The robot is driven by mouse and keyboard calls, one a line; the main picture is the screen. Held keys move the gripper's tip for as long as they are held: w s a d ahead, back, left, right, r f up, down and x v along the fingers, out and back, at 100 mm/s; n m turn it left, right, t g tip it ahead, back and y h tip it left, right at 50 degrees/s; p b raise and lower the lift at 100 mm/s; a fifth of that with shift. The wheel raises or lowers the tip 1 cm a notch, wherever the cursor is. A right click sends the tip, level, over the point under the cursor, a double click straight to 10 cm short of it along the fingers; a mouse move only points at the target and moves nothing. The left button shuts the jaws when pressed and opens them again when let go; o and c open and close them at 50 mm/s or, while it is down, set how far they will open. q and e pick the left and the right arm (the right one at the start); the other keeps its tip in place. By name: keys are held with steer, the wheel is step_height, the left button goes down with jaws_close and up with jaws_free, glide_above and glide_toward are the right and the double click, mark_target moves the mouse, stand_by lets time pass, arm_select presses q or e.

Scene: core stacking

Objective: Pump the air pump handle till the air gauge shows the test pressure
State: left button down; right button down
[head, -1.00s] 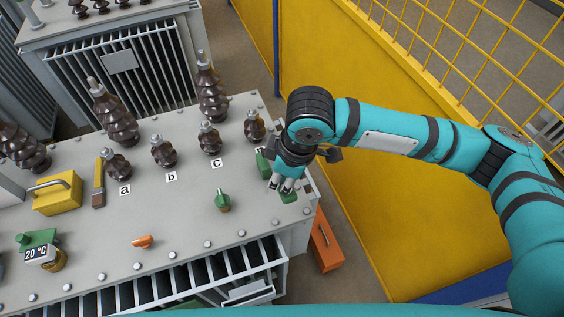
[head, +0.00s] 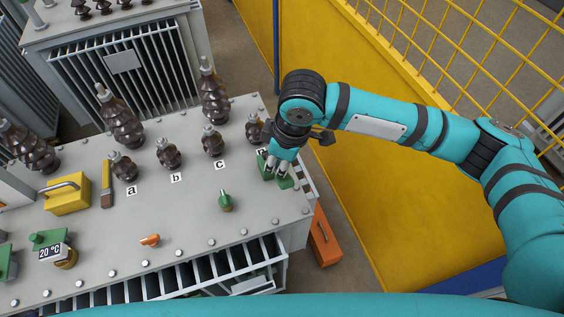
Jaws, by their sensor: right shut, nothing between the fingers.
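My right gripper (head: 277,171) is low over the right end of the grey transformer top (head: 190,225), its fingers shut with nothing between them. A green part (head: 285,184) lies just below the fingertips, and more green shows beside them on the left. The gripper hides part of it. I cannot tell whether this is the pump or its handle, or whether the fingers touch it. No air gauge with a readable pressure shows; the display at the left (head: 52,252) reads 20 °C. My left gripper is not in view.
Brown insulators (head: 124,166) labelled a, b and c stand along the top. A yellow padlock-like block (head: 68,193), a brush (head: 107,185), an orange valve (head: 150,240) and a green-topped fitting (head: 225,201) are also there. A yellow fence panel (head: 350,150) stands to the right.

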mark_target(275, 171)
steer(key=shift+w+a+r+p, duration=0.15)
steer(key=shift+w+r+p, duration=0.3)
steer(key=shift+r+p, duration=0.2)
steer(key=shift+w+a+r+p, duration=0.15)
steer(key=shift+w+r+p, duration=0.25)
steer(key=shift+r+p, duration=0.15)
steer(key=w+r+p, duration=0.1)
steer(key=r+p, duration=0.1)
steer(key=w+a+r+p, duration=0.1)
steer(key=w+r+p, duration=0.1)
steer(key=shift+s+d, duration=0.1)
stand_by(0.7)
